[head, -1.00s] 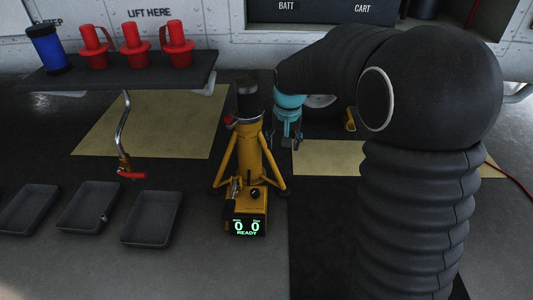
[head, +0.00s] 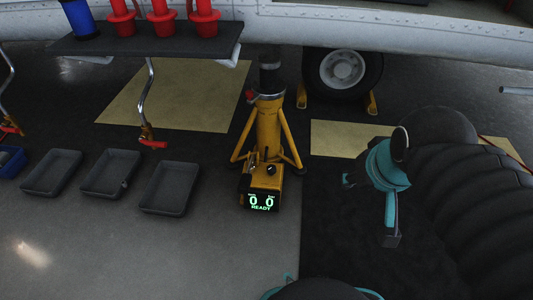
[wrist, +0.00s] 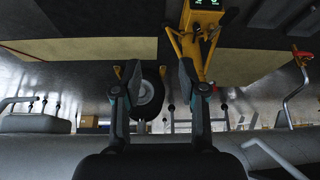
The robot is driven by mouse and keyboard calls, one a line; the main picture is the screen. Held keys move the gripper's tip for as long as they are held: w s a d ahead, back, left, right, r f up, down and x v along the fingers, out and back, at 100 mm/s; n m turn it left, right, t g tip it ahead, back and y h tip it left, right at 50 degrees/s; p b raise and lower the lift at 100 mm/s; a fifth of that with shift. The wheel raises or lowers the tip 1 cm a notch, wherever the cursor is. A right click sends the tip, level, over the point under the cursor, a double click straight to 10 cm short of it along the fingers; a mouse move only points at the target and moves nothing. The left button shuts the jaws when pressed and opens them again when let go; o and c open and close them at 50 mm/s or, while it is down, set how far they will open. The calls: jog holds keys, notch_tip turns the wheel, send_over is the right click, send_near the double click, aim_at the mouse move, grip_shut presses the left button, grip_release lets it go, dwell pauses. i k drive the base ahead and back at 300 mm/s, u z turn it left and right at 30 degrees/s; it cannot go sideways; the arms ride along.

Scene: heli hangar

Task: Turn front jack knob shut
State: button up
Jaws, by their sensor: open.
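The yellow tripod jack (head: 268,125) stands upright on the floor near the middle of the head view. The control box (head: 262,183) at its foot shows green "0 0 READY". A small dark round knob (head: 271,170) and a small lever-like part are on top of the box; their exact setting is too small to read. My gripper (head: 370,210) is right of the jack, open, empty and apart from it. In the wrist view, the open fingers (wrist: 159,68) point up the picture, and the upside-down jack (wrist: 192,45) is beyond the right finger.
A dark shelf (head: 140,40) with red plugs and a blue spool is at upper left. A crank (head: 150,100) with a red handle hangs below it. Grey trays (head: 170,188) lie on the floor at left. A chocked wheel (head: 343,72) is behind. Floor before the box is clear.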

aim_at(271, 169)
jog(key=u, duration=2.3)
jog(key=i, duration=0.8)
jog(key=z, duration=2.45)
